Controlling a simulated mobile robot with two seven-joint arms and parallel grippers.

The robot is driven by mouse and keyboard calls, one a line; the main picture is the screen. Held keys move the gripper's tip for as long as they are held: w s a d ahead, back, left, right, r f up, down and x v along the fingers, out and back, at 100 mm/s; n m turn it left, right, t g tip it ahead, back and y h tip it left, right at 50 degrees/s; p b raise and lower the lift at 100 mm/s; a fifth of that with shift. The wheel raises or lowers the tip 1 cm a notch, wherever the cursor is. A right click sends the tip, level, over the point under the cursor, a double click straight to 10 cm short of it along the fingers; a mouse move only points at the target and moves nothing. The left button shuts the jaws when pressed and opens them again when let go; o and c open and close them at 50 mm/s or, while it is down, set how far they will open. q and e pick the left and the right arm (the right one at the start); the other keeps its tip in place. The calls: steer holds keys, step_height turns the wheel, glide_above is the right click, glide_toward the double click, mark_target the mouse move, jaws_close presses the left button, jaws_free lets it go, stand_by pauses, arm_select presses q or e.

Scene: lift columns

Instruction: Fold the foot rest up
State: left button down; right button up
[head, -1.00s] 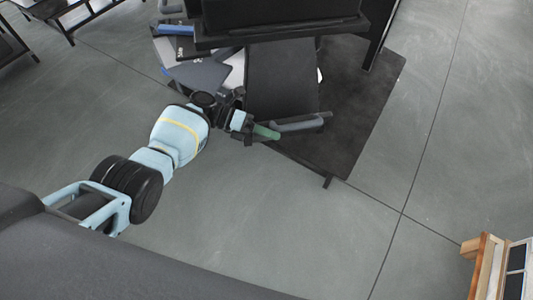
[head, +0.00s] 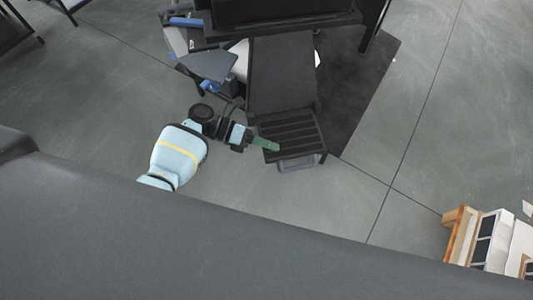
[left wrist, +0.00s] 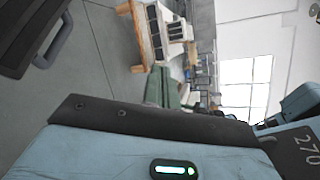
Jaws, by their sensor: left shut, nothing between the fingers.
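The foot rest (head: 293,133) is a black slatted panel at the lower end of a dark upright plate (head: 281,75). Its slatted face shows, and a grey loop handle (head: 297,164) sticks out at its near edge. The foot rest is also at the upper left of the left wrist view (left wrist: 24,30), with the handle (left wrist: 57,42) beside it. My left gripper (head: 266,144) has green fingers, shut and empty. In the head view they overlap the left part of the foot rest; I cannot tell whether they touch it. My right gripper is out of view.
A dark mat (head: 360,90) lies right of the plate. A black frame (head: 285,25) overhangs at the back. Grey and blue parts (head: 208,62) crowd the back left. A wooden shelf unit (head: 470,235) stands at the lower right. The floor between is clear.

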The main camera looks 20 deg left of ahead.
arm_select(q)
steer(key=s, duration=0.2)
steer(key=s+p, duration=0.1)
steer(key=s, duration=0.1)
steer(key=shift+s+d+r, duration=0.1)
steer(key=shift+d+r, duration=0.05)
steer(key=shift+d, duration=0.25)
